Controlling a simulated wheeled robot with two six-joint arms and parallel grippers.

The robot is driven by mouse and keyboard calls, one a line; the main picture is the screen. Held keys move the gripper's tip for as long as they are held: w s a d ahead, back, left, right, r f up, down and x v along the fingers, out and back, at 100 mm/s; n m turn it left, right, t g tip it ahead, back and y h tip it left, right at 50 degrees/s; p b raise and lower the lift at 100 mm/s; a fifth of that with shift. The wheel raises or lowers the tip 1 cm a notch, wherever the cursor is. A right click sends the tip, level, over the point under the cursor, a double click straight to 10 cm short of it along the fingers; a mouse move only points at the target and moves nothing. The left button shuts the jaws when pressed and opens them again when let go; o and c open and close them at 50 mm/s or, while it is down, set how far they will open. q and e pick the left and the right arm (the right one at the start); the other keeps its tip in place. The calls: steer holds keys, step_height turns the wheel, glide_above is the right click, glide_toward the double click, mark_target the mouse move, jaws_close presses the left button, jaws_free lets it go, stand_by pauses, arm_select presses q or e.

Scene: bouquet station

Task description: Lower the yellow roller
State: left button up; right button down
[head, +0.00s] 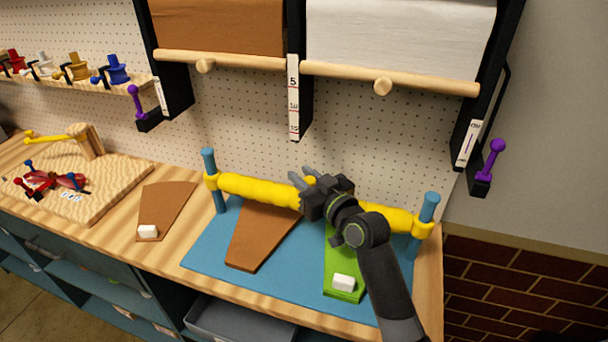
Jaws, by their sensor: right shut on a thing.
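The yellow roller (255,189) spans two blue posts, the left post (208,163) and the right post (429,208), above a blue mat (205,257). Its yellow end collars sit around the posts, below their tops. My right gripper (308,187) is shut on the roller near its middle and hides part of it. A brown wedge-shaped piece (262,235) and a green one (334,262) lie on the mat, partly under the roller. My left gripper is not in view.
A wooden board (110,187) with red flower-like parts is further left. Paper rolls (400,35) hang above.

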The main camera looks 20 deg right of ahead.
steer(key=shift+f, duration=0.7)
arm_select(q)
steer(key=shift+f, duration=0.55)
arm_select(e)
steer(key=shift+r, duration=0.1)
steer(key=c, duration=1.2)
jaws_free()
steer(key=shift+o, duration=0.2)
arm_select(q)
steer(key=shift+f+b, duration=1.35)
steer(key=shift+b, duration=0.2)
arm_select(e)
steer(key=v, duration=1.7)
steer(key=shift+s, duration=0.2)
